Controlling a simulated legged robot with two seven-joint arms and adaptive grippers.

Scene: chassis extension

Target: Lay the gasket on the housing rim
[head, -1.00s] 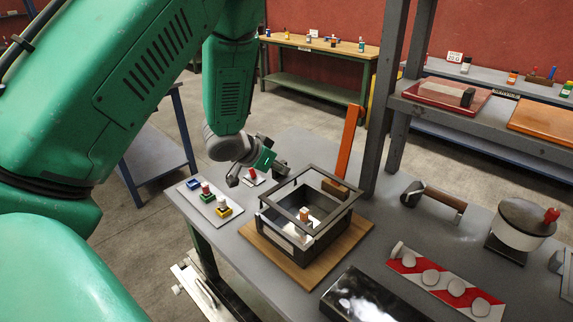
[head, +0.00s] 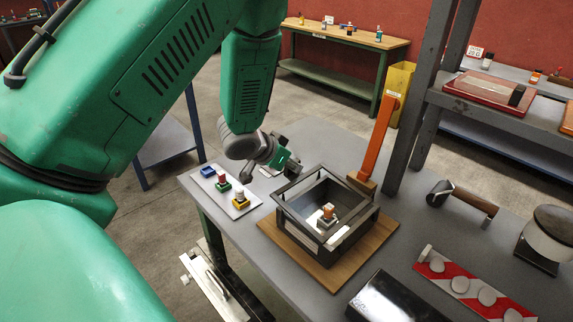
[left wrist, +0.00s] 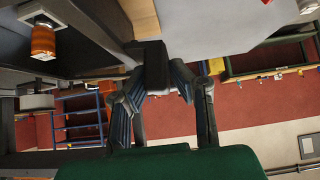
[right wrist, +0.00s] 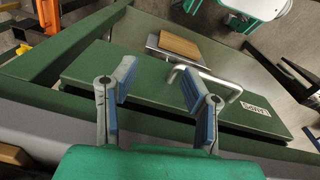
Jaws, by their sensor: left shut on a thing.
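The housing (head: 318,242) is a dark open box on a wooden board, with an orange-topped part (head: 328,212) inside. A thin dark square frame, the gasket (head: 300,222), shows over its top opening. I cannot tell whether it touches the rim all round. My left gripper (head: 289,167) is at the frame's far left corner. In the left wrist view its fingers (left wrist: 167,80) are shut on a dark block (left wrist: 150,55) at the frame; their tips are partly hidden. My right gripper (right wrist: 153,85) is open and empty in the right wrist view, and out of the head view.
An orange upright bar (head: 378,140) stands behind the housing. A tray with small coloured parts (head: 227,195) is at left. A black box (head: 390,303), a red-striped strip (head: 470,290) and a roller (head: 465,198) lie at front and right. A grey shelf post (head: 425,100) rises behind.

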